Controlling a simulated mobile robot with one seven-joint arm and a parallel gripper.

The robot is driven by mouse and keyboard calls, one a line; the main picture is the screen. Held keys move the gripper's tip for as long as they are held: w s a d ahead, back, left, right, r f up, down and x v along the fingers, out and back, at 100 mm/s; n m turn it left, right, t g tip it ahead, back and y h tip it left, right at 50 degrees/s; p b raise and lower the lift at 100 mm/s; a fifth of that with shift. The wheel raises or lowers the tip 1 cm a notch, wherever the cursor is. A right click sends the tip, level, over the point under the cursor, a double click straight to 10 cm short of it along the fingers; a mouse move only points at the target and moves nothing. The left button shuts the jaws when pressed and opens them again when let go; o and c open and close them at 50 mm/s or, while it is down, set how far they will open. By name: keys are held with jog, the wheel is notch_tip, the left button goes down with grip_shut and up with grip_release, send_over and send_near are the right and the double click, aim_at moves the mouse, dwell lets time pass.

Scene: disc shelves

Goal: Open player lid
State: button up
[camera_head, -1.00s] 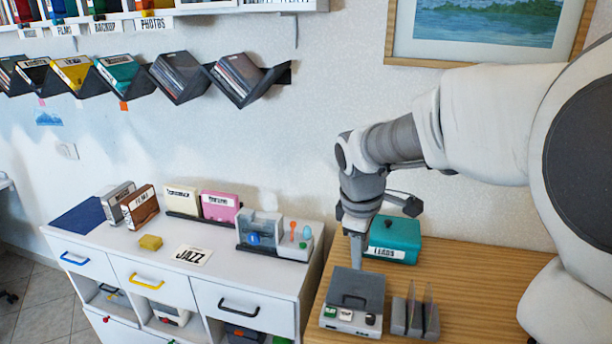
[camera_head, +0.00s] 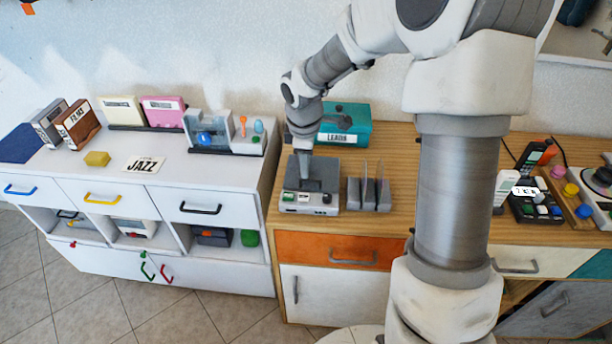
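The grey player (camera_head: 331,203) stands on the wooden top of the right cabinet, with green, white and dark buttons along its front. Its grey lid (camera_head: 328,168) looks shut and lies flat. My gripper (camera_head: 305,187) points down over the middle of the lid, at or just above it. It covers the lid's dark handle. The fingers are small and seen from one side, so I cannot tell whether they are open, shut or touching the handle.
A teal box (camera_head: 357,118) stands behind the player. A grey slotted rack (camera_head: 369,196) stands close on its right. The white cabinet (camera_head: 203,172) is to the left, with a JAZZ card (camera_head: 143,165).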

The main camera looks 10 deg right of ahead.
send_over(306, 189)
notch_tip(306, 189, down, 5)
jog(key=shift+b, duration=0.3)
grip_shut()
dwell(1.3)
